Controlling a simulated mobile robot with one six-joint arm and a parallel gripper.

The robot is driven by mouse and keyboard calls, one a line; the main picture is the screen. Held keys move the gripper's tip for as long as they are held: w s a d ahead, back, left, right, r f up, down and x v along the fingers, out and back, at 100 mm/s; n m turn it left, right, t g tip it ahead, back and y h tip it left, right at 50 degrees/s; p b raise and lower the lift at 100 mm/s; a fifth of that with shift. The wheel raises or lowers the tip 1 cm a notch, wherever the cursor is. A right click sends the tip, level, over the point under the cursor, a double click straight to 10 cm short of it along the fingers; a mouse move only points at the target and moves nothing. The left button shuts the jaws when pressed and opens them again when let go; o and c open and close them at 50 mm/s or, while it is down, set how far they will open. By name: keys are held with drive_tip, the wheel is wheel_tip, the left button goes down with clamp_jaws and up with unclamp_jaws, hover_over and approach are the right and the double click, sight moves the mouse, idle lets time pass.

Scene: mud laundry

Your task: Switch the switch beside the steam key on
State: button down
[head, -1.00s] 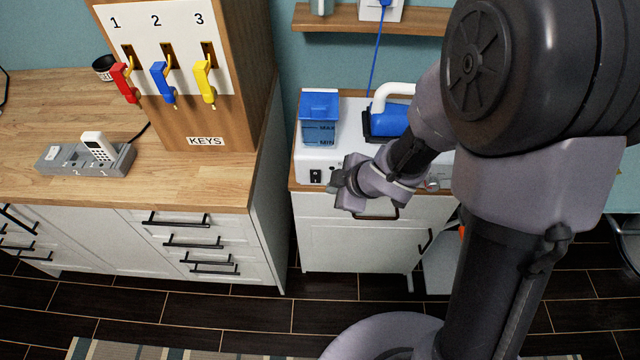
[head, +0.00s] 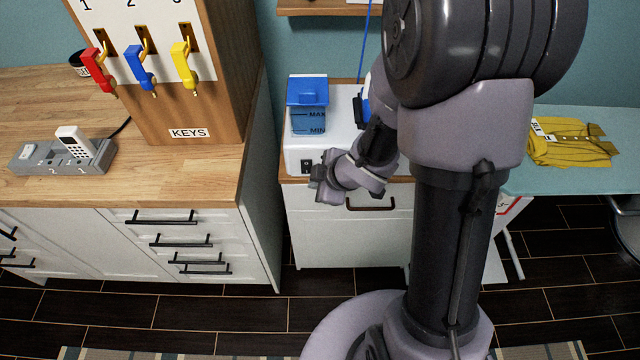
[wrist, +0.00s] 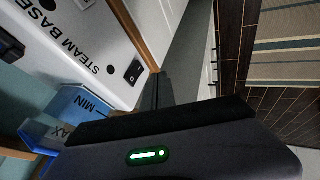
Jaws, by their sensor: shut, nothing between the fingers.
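The white steam base (head: 296,150) stands on a cabinet, with a blue water tank (head: 307,105) on top. A small black rocker switch (head: 306,167) is on its front face. In the wrist view the switch (wrist: 134,72) sits near the base's edge, beside a small round black spot and the "STEAM BASE" lettering. I cannot tell the switch's position. My gripper (head: 318,188) is shut and empty, just right of and below the switch in the head view. I see a gap between its dark finger and the switch in the wrist view. No key is clearly visible on the base.
A wooden key board (head: 188,100) holds red, blue and yellow handles on the left. A grey unit (head: 60,158) with a white remote lies on the wooden counter (head: 190,175). A folded yellow garment (head: 570,142) lies on a pale board at right. Dark floor is open in front.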

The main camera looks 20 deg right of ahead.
sight(305, 174)
drive_tip(key=w+f+b, duration=0.1)
drive_tip(key=w+f, duration=0.3)
drive_tip(key=w, duration=0.2)
drive_tip(key=shift+d, duration=0.15)
drive_tip(key=shift+w, duration=0.2)
drive_tip(key=shift+w+d+f, duration=0.1)
drive_tip(key=shift+p, duration=0.3)
